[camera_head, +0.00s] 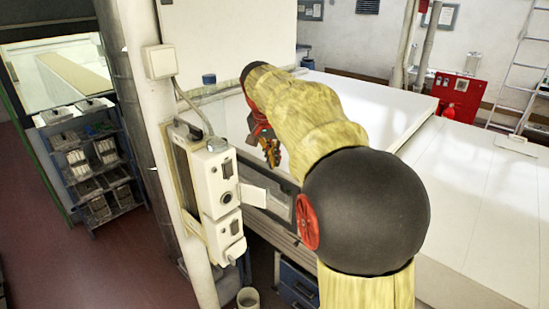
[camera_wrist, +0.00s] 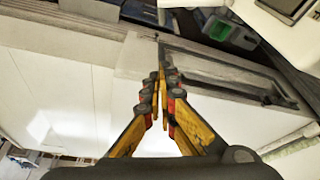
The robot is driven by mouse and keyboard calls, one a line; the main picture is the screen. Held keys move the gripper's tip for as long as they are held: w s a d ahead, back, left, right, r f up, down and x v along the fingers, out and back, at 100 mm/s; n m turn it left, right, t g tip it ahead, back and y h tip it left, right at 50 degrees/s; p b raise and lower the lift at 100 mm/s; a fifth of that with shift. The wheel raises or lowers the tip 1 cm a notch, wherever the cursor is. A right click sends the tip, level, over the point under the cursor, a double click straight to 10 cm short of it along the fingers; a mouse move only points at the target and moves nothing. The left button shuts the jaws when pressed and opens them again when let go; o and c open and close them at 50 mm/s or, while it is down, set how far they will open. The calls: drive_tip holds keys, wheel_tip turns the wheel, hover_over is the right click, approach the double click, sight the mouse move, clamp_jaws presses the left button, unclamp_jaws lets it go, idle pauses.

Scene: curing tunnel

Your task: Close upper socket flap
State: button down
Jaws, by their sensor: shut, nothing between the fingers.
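A white socket box (camera_head: 212,172) is mounted on the pale column at left of centre in the head view. Its upper socket (camera_head: 224,198) shows a dark round opening. A white plate, which looks like the upper socket flap (camera_head: 253,194), stands out to the right from this socket, swung open. The lower socket (camera_head: 232,232) sits below it and looks covered. My gripper (camera_head: 270,152) is above and to the right of the flap, apart from it. In the wrist view my gripper (camera_wrist: 162,74) has its yellow fingers together and empty. The flap cannot be clearly made out there.
A long white tunnel housing (camera_head: 370,105) fills the area behind and right of my arm. A small junction box (camera_head: 160,62) and cable are above the socket box. A rack (camera_head: 92,160) stands at left, and a bucket (camera_head: 248,299) is on the floor below.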

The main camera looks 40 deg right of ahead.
sight(255, 193)
wheel_tip(255, 193, down, 7)
drive_tip(key=a+p, duration=0.1)
drive_tip(key=shift+s+a+p, duration=0.2)
drive_tip(key=shift+s+p, duration=0.05)
drive_tip(key=shift+p, duration=0.05)
idle(0.4)
drive_tip(key=shift+s+a, duration=0.1)
drive_tip(key=shift+s, duration=0.05)
